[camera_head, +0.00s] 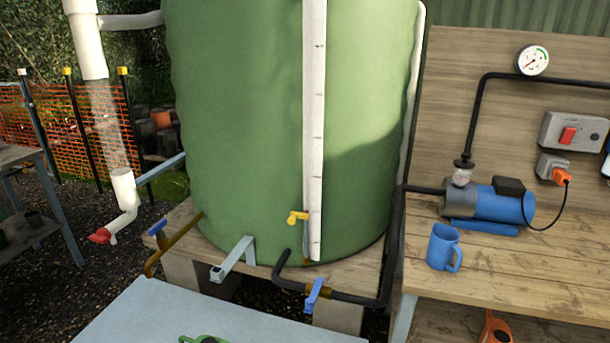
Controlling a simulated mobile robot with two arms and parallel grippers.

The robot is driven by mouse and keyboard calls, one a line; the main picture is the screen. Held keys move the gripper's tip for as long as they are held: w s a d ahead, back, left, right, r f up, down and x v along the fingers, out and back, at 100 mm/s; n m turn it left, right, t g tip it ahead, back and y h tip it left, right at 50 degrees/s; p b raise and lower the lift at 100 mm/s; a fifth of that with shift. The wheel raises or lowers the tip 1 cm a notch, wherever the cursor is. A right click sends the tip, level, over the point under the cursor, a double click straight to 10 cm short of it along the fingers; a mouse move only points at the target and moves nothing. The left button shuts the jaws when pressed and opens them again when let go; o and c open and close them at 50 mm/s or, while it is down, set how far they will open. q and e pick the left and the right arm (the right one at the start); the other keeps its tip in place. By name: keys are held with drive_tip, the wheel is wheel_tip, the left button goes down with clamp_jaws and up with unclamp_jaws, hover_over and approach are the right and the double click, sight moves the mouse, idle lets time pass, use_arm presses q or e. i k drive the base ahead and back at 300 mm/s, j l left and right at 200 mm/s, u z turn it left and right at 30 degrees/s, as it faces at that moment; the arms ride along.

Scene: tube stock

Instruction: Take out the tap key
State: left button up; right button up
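I cannot make out a tap key in the head view. Several taps show around the big green tank (240,110): a brass tap with a blue lever (157,228) at the left, a yellow-handled valve (297,217) by the white gauge strip, and a blue lever (315,293) on the black pipe. A pale blue-grey flat surface (200,308) lies at the bottom, with a green item (204,339) cut off by the frame edge. Neither of my grippers is in view.
A wooden bench (540,275) at the right carries a blue mug (443,247) and a blue pump (495,203). An orange item (496,328) is below its top, partly cut off. A grey table (35,155) stands at the left. Most of the pale surface is bare.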

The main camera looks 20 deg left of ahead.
sight(158, 230)
drive_tip(key=u, duration=1.6)
drive_tip(key=i+j+z, duration=0.1)
drive_tip(key=i+j, duration=0.05)
drive_tip(key=j, duration=0.05)
